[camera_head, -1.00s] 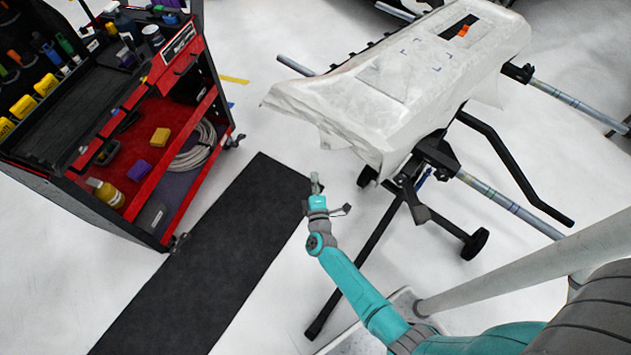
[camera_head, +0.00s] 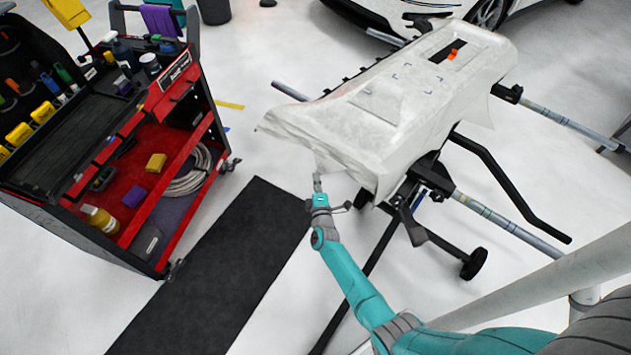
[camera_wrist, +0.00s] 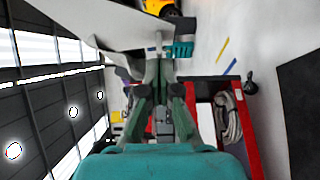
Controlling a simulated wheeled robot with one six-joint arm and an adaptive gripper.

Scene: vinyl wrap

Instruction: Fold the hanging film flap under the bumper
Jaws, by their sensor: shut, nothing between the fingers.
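The bumper (camera_head: 370,100) lies on a black stand, covered in pale white film with orange showing through its dark opening. The loose film flap (camera_head: 333,163) hangs from its near lower edge; pale film (camera_wrist: 105,25) also fills the upper left of the wrist view. My gripper (camera_head: 317,183) is shut and empty, just below the hanging film at the bumper's near left end. In the wrist view, my fingers (camera_wrist: 160,75) come together close to the film's edge. I cannot tell whether they touch it. The bumper's underside is hidden in the head view.
A red and black tool cart (camera_head: 165,165) stands left. A black mat (camera_head: 215,270) lies on the floor between the cart and my arm. The stand's legs and bars (camera_head: 510,190) reach out to the right and below the bumper. A white car (camera_head: 400,12) is behind.

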